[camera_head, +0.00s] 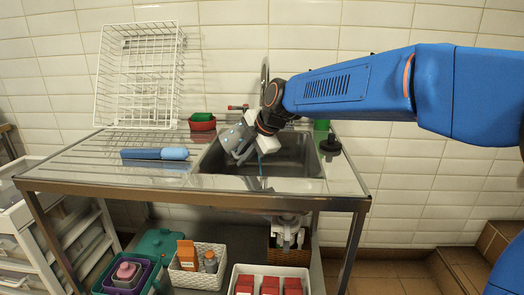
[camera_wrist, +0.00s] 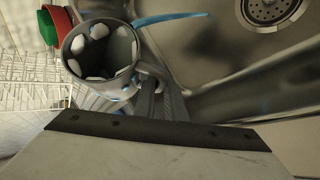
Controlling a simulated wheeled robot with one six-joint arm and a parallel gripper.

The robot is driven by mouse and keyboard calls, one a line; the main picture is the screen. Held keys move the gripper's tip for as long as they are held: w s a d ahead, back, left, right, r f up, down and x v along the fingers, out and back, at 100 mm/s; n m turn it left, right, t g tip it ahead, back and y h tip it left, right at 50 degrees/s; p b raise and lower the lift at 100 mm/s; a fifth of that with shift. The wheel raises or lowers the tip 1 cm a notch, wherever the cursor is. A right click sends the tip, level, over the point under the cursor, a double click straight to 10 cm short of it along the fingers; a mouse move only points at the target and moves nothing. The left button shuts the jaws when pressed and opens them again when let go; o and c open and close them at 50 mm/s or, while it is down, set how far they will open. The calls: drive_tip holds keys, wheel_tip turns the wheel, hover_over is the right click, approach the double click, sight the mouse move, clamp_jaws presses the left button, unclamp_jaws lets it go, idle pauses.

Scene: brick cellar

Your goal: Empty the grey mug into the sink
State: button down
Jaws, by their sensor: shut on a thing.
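The grey mug (camera_head: 236,138) is in my gripper (camera_head: 250,150), tilted over the sink (camera_head: 289,158). In the wrist view the mug (camera_wrist: 125,88) shows its open mouth and pale patches along its inside wall. A thin blue stream (camera_head: 261,168) runs from the mug down towards the basin; it also shows beside the mug's rim in the wrist view (camera_wrist: 170,18). My gripper (camera_wrist: 152,88) is shut on the mug's side; the exact grip is partly hidden. How much liquid is left inside cannot be told.
The drain (camera_wrist: 270,8) is visible in the basin. A blue bottle-like object (camera_head: 150,154) lies on the drainboard.

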drive_tip(key=shift+a+r+y, duration=0.1)
drive_tip(key=shift+r+y, duration=0.35)
drive_tip(key=shift+y, duration=0.45)
idle(0.6)
drive_tip(key=shift+w+d+r+m+y+b, duration=0.1)
drive_tip(key=shift+d+r+m+y+b, duration=0.35)
drive_tip(key=shift+y, duration=0.25)
idle(0.7)
drive_tip(key=shift+r+m+y, duration=0.25)
drive_tip(key=shift+r+y, duration=0.15)
drive_tip(key=shift+y, duration=0.5)
idle(0.5)
drive_tip(key=shift+a+f+h, duration=0.1)
drive_tip(key=shift+f+h, duration=0.3)
drive_tip(key=shift+h, duration=0.4)
drive_tip(key=shift+a+f+n+h, duration=0.2)
drive_tip(key=shift+f+n+h, duration=0.1)
drive_tip(key=shift+n+h, duration=0.2)
drive_tip(key=shift+s+a, duration=0.1)
drive_tip(key=shift+s, duration=0.1)
